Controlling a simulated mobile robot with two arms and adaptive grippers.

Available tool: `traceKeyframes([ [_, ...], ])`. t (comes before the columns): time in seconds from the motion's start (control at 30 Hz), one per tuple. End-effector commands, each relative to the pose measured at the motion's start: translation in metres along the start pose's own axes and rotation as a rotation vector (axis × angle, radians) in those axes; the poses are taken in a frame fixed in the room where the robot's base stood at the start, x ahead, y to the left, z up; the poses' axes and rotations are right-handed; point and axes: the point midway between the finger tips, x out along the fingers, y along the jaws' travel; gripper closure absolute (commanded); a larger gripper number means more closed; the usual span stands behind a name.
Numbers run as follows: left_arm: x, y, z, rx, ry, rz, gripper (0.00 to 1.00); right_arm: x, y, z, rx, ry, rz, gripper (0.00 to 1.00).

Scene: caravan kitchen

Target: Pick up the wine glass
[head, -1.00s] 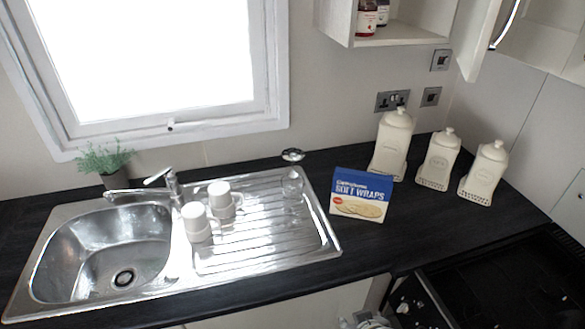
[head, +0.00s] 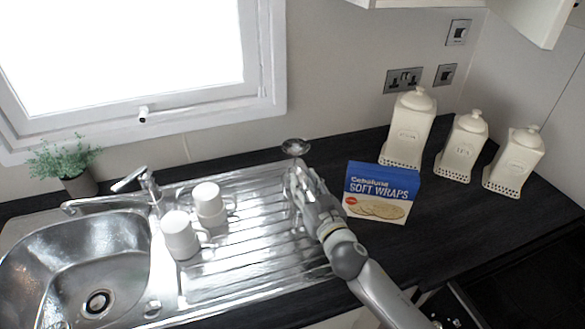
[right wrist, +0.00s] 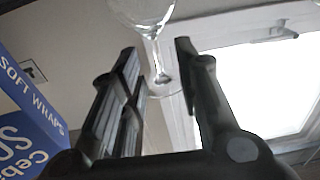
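The wine glass (head: 295,147) stands upside down at the back right of the steel draining board. Its dark-looking round foot shows on top in the head view, and my right gripper (head: 297,181) covers most of its bowl. In the right wrist view, where the scene appears upside down, the clear glass (right wrist: 145,12) shows its bowl at the top edge and its foot lower down. The two fingers of my right gripper (right wrist: 156,48) are apart, with the stem and foot seen in the gap. I cannot tell whether they touch it. My left gripper is not in view.
Two white mugs (head: 181,236) (head: 209,202) stand left of my right arm. A blue soft wraps box (head: 380,190) is close on the right, with several cream canisters (head: 461,148) behind. The sink (head: 85,262), tap (head: 140,185) and plant (head: 65,165) are left.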

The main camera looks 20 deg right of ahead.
Motion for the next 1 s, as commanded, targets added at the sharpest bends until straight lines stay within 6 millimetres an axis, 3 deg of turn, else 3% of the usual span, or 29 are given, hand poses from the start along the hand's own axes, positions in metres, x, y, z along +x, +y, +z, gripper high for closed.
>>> traceKeyframes([
  [0.1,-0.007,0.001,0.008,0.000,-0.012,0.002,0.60,0.020,0.000,-0.003,-0.001,0.000,0.000,0.70],
  [0.3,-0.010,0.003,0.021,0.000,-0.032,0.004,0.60,0.037,0.001,-0.002,-0.001,-0.002,0.001,0.70],
  [0.63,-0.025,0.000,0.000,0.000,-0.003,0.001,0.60,0.070,0.007,-0.009,-0.001,-0.002,0.002,0.70],
  [0.8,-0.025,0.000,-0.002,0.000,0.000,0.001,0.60,0.087,0.007,-0.005,0.000,-0.002,0.002,0.70],
  [1.0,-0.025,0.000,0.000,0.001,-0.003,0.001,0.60,0.090,0.007,-0.004,0.000,-0.003,0.002,0.70],
])
